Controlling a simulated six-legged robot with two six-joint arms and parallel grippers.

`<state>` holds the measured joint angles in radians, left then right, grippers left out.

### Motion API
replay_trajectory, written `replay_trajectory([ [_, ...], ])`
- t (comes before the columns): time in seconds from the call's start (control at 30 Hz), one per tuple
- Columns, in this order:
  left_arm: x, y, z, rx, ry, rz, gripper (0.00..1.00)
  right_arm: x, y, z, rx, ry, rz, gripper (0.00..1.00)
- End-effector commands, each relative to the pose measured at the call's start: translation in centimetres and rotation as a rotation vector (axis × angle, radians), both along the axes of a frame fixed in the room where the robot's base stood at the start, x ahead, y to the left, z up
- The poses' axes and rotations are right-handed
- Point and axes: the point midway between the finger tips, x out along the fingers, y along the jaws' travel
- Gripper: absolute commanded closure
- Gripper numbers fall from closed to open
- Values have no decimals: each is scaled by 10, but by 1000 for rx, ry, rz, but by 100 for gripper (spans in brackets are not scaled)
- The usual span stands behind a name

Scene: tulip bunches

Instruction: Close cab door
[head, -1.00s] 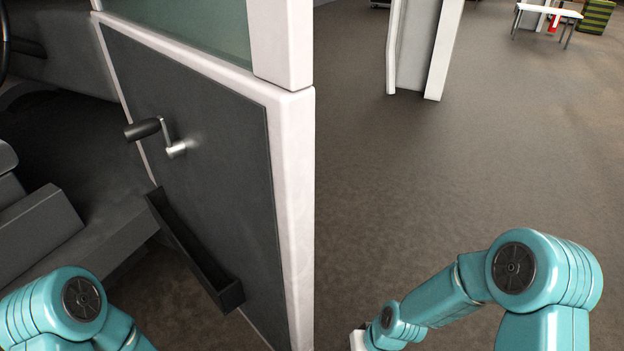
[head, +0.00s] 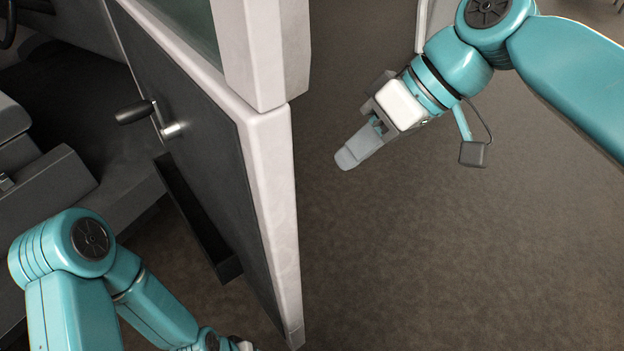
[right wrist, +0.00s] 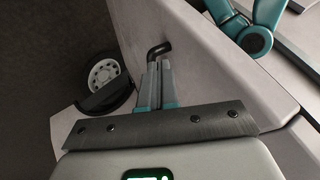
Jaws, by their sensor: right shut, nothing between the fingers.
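The cab door (head: 266,190) stands open in the head view, its dark inner panel facing left and its white edge facing me. A window crank (head: 163,125) and a dark door pocket (head: 195,220) are on the inner side. My right gripper (head: 346,160) is shut and empty, to the right of the door edge and apart from it. In the right wrist view its fingers (right wrist: 158,85) point toward a black handle (right wrist: 158,49) on a pale panel; whether they touch it is unclear. My left arm is low, left of the door; its fingers are out of frame.
The cab interior with a grey seat (head: 45,185) lies left of the door. Open brown floor (head: 430,260) lies to the right. A wheel (right wrist: 104,72) shows in the right wrist view, left of the pale panel.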

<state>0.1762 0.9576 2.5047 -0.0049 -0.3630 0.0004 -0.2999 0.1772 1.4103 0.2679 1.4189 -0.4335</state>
Motion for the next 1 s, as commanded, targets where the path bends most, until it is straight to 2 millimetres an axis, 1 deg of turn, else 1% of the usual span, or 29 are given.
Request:
replay_trajectory([
  [0.03, 0, 0, -2, 0, 0, 0, 41, 0, 7, -11, -2, 4, 3, 100],
  [0.2, 0, 0, -3, 0, 0, 0, 41, 1, 29, -39, -2, 4, 3, 100],
  [0.3, 0, 0, 2, 0, 0, 0, 41, -8, 43, -35, -1, 0, 6, 100],
  [0.4, 0, 0, 4, 0, 0, 0, 41, -14, 52, -35, -1, -1, 4, 100],
  [0.5, 0, 0, 5, 0, 0, 0, 41, -17, 57, -36, -1, 1, 3, 100],
  [1.0, 0, 0, 5, 0, 0, 0, 41, -18, 59, -36, -1, 0, 1, 100],
])
